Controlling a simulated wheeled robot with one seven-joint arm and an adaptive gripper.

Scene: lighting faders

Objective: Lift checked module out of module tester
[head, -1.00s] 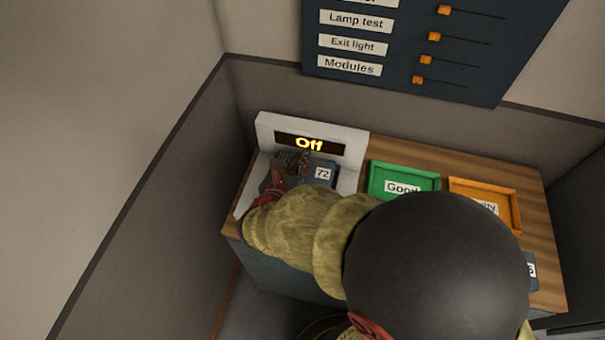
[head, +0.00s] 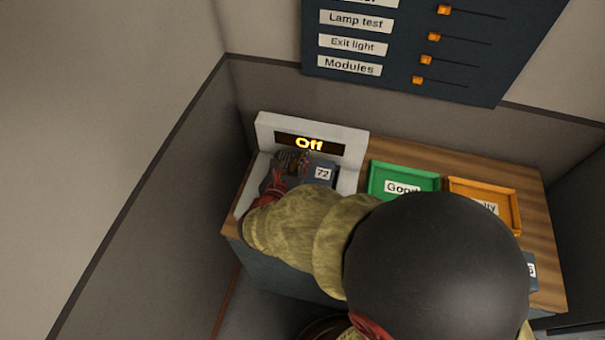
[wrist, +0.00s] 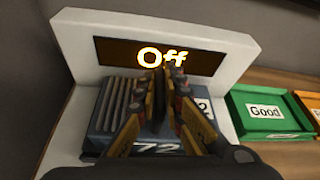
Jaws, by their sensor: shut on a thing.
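The module tester (head: 263,130) is a pale unit at the left end of the bench. Its display (head: 308,144) reads "Off". A dark blue-grey module (head: 322,183) labelled 72 sits in the tester below the display. In the wrist view the module (wrist: 100,143) shows grey fins on its left side. My gripper (wrist: 163,78) is over the module with its fingers closed on its raised middle part. In the head view my gripper (head: 292,162) is partly hidden by my arm. The fingers hide the exact contact.
A green "Good" tray (head: 404,172) and an orange tray (head: 484,190), its label partly covered, stand right of the tester. Another module (head: 531,270) shows at the bench's right edge. A panel with orange sliders (head: 418,80) is on the wall above.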

